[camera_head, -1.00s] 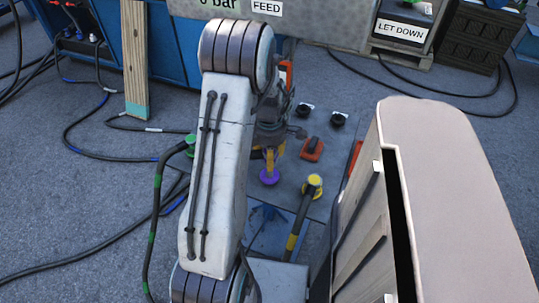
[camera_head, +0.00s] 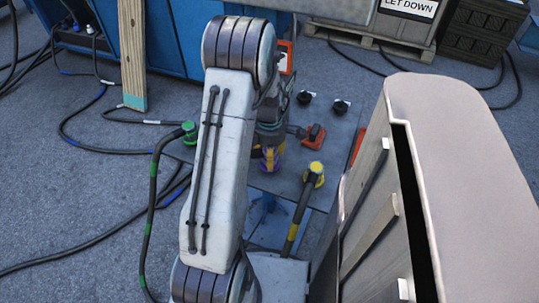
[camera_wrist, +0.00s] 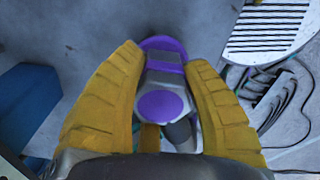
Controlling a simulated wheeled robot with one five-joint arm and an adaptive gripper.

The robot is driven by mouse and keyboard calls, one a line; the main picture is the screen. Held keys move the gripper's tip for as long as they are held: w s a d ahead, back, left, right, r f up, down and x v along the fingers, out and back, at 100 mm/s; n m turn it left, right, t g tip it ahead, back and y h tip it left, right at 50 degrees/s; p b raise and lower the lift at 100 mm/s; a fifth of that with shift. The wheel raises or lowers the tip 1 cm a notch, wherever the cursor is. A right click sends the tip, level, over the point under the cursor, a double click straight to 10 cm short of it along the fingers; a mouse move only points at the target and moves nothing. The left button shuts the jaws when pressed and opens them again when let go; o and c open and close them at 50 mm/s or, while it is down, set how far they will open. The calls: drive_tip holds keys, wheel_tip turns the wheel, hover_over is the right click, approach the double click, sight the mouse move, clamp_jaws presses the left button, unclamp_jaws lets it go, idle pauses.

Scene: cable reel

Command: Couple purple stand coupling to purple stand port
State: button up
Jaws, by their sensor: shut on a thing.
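My gripper (camera_head: 268,158) has yellow fingers and is low over the grey stand plate, just right of my arm link. It is shut on the purple stand coupling (camera_head: 279,158). In the wrist view, the coupling (camera_wrist: 160,105) lies between the two yellow fingers, with a round purple face, a grey body and a purple band near the fingertips. In the head view the fingers cover much of it, and I cannot tell whether it touches the plate. I cannot make out the purple stand port separately.
A yellow-capped coupling (camera_head: 315,172) and a green coupling (camera_head: 189,130) with hoses stand on either side. An orange-red handle (camera_head: 315,135) and black caps (camera_head: 304,97) sit behind. A large pale cabinet (camera_head: 460,150) blocks the right. Cables (camera_head: 90,235) cross the floor at left.

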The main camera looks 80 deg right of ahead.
drive_tip(key=shift+f+b, duration=0.45)
idle(0.5)
drive_tip(key=o, duration=1.3)
drive_tip(key=shift+c, duration=0.2)
drive_tip(key=shift+r, duration=0.1)
